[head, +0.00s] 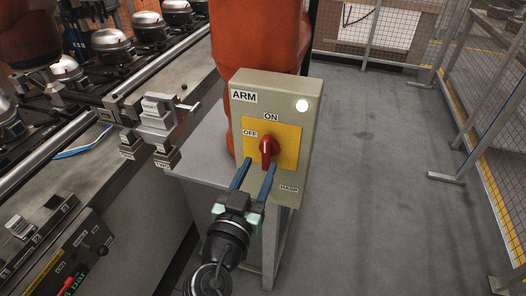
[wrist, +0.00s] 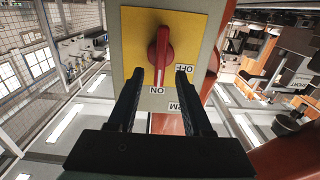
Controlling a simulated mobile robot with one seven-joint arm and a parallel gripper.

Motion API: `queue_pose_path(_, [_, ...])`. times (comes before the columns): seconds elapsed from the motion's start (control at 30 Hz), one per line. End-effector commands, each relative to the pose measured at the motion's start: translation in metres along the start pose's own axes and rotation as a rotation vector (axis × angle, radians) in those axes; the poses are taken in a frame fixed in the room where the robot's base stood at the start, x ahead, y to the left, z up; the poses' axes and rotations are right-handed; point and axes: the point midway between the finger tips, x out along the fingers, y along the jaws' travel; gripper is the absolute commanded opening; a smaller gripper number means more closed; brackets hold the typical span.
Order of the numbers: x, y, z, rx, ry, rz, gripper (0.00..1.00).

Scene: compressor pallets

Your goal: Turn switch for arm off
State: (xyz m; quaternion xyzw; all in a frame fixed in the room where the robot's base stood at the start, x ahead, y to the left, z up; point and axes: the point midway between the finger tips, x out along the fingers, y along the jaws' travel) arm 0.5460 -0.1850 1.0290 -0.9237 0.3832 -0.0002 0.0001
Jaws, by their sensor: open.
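The beige ARM switch box (head: 305,140) stands in the middle of the head view. Its red rotary knob (head: 267,149) sits on a yellow plate (head: 289,135). The knob is upright, its handle toward the ON label; the OFF label is to its left. In the wrist view the picture is upside down, and the red knob (wrist: 162,50) has its white-marked end toward ON. My gripper (head: 261,163) is open, its two fingers pointing at the plate just below the knob. In the wrist view my gripper (wrist: 158,72) has a finger on either side of the knob's lower end, with nothing held.
A round white lamp (head: 302,105) is at the box's upper right. An orange robot arm (head: 258,35) stands behind the box. A conveyor with compressors (head: 112,42) runs along the left. Mesh fencing (head: 493,125) borders the open grey floor on the right.

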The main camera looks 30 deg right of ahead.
Motion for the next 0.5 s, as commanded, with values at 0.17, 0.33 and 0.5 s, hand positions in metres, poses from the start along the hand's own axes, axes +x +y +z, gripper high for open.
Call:
queue_pose_path(0.17, [0.027,0.000,-0.002,-0.001,0.000,0.001,0.50])
queue_pose_path(0.33, [0.038,0.000,0.000,0.000,-0.001,0.000,0.50])
queue_pose_path(0.5, [0.039,0.000,0.000,0.000,-0.001,-0.001,0.50])
